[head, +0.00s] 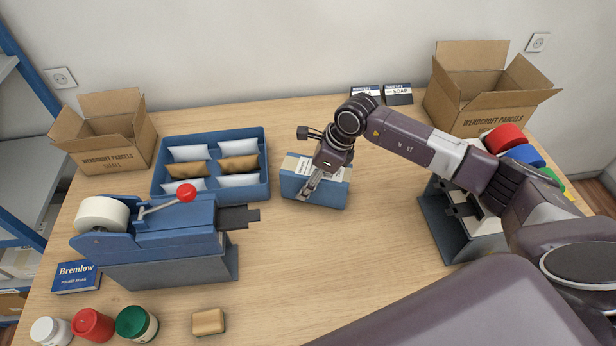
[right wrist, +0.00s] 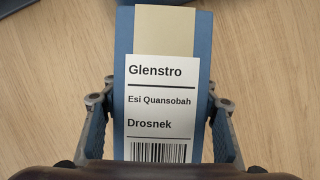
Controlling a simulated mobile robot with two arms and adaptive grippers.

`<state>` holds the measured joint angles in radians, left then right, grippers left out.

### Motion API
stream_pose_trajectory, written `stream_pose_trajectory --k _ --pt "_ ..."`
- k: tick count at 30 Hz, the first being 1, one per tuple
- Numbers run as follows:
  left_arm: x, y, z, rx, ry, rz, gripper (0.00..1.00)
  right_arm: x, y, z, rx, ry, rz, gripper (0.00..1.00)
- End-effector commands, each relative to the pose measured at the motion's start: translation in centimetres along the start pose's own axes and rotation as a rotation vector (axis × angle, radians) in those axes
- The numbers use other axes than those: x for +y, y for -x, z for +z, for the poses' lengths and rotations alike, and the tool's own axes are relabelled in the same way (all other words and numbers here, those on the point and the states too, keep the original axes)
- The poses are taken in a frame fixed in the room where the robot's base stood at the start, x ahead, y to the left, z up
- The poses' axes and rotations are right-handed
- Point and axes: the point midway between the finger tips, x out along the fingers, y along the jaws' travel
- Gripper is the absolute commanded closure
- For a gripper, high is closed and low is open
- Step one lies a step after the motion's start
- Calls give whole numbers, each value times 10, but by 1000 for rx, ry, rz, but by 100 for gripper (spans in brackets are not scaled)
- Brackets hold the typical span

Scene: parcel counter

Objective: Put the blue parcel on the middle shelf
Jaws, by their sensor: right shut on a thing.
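The blue parcel (head: 316,192) stands on the table near its middle, just right of the blue tray. A white address label and a tan strip show on its top. My right gripper (head: 311,186) reaches down onto it from the right and is shut on it. In the right wrist view the parcel (right wrist: 201,75) lies between the two fingers (right wrist: 160,130), one on each side, and its label reads "Glenstro". The shelf unit (head: 28,160) is at the left edge, only partly in view, with a blue post and grey boards. My left gripper is not in view.
A blue tray (head: 262,191) of several small packets and a tape dispenser (head: 150,235) stand left of the parcel. Open cardboard boxes stand at the back left (head: 105,140) and back right (head: 475,95). Jars (head: 92,325) and a sponge (head: 208,321) sit at the front left.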

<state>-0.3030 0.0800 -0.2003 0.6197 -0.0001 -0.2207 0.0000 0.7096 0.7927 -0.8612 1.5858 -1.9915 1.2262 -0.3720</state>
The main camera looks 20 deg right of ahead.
Motion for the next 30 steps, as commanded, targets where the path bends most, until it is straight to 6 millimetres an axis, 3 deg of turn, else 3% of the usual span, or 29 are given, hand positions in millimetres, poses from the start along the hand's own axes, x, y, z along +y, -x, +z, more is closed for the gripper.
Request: stream_pose_trajectory --k 11,12,16,26,30 --pt "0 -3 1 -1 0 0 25 -1 -4 -1 -3 1 -3 87" --pt "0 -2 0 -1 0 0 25 0 -4 -2 -1 1 -1 43" --pt "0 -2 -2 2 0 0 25 0 -4 -2 0 1 -1 29" --pt "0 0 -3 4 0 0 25 0 -2 -1 0 1 -1 28" --pt "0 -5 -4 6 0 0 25 -2 9 -1 -1 2 -5 28"
